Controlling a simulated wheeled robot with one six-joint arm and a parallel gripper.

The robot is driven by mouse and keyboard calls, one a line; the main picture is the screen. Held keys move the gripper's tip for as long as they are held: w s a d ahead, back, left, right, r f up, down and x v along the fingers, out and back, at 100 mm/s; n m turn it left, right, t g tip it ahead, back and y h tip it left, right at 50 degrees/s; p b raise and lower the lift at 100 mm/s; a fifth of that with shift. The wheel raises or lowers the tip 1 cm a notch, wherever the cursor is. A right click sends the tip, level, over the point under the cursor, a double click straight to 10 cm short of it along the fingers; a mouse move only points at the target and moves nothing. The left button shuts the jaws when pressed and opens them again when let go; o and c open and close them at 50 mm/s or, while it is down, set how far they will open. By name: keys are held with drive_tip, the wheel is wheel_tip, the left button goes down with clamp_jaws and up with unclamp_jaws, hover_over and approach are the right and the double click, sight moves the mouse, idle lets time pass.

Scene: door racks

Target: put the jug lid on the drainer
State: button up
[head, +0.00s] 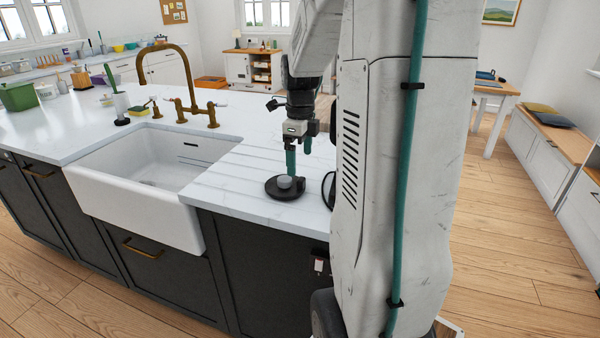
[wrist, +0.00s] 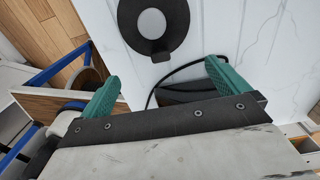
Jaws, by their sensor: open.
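The jug lid (head: 285,187) looks like a flat, round black disc with a grey round centre. It lies flat on the white worktop, at the right end of the grooved drainer (head: 222,176) beside the sink. In the wrist view the lid (wrist: 177,38) is at the top middle, beyond the fingertips. My gripper (head: 298,152) has green fingers and is above the lid in the head view. In the wrist view my gripper (wrist: 160,75) is open, with nothing held between its fingers.
A white sink (head: 150,165) with a brass tap (head: 180,85) is left of the drainer. A dark object with a black cable (wrist: 185,92) is close to the gripper in the wrist view.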

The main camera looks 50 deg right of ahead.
drive_tip(key=s+a+r+n, duration=0.2)
drive_tip(key=a+r+n, duration=0.2)
drive_tip(key=a+n, duration=0.35)
drive_tip(key=s+a+r+n, duration=0.2)
drive_tip(key=a+r+n, duration=0.2)
drive_tip(key=a+n, duration=0.4)
drive_tip(key=s+a+f+n+t, duration=0.1)
drive_tip(key=s+a+f+n, duration=0.1)
drive_tip(key=s+a+n, duration=1)
drive_tip(key=shift+s+a+f+n, duration=0.25)
drive_tip(key=shift+a+n, duration=0.35)
drive_tip(key=shift+n, duration=1.75)
drive_tip(key=shift+w, duration=0.1)
